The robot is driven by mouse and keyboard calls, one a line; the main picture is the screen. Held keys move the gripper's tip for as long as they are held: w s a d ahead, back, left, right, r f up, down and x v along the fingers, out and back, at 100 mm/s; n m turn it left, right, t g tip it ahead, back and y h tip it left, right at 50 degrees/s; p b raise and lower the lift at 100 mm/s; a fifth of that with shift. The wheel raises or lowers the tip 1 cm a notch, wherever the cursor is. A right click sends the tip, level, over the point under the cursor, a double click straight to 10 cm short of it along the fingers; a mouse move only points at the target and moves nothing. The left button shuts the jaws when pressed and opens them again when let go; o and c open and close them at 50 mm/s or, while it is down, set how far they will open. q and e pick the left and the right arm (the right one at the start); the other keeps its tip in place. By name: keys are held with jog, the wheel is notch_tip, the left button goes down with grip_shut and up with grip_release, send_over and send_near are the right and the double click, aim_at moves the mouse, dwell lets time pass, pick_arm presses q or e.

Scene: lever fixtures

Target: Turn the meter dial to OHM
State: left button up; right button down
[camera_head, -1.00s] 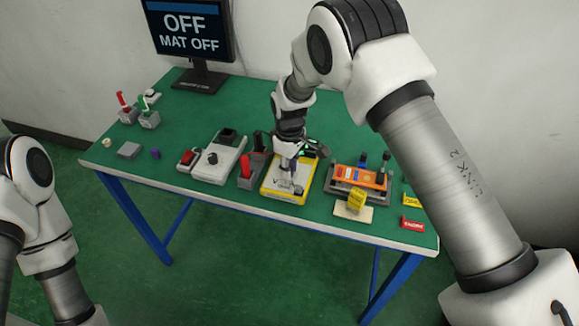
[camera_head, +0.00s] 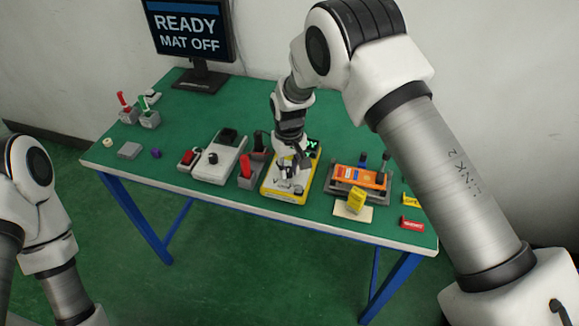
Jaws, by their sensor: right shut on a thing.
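The meter (camera_head: 270,190) is a yellow-edged box with a pale face near the table's front edge. A small lit green display (camera_head: 312,146) shows at its back right, partly hidden by my arm. My right gripper (camera_head: 289,183) reaches down onto the meter's face and is shut on the dial, which the fingers mostly hide. I cannot read the dial's marks. My left arm shows at the left edge, but its gripper is out of view.
A monitor (camera_head: 192,38) reads READY, MAT OFF. A grey fixture with a red lever (camera_head: 246,166) stands just left of the meter. An orange unit (camera_head: 360,177) and a yellow block (camera_head: 357,201) stand to its right. The table's back middle is clear.

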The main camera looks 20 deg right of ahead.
aim_at(288, 169)
jog(key=shift+s+f+m, duration=0.1)
jog(key=shift+f+m, duration=0.05)
jog(key=shift+m, duration=0.95)
jog(key=c, duration=1.2)
grip_release()
jog(key=shift+o, duration=1.2)
jog(key=shift+w, duration=0.25)
notch_tip(288, 169, up, 12)
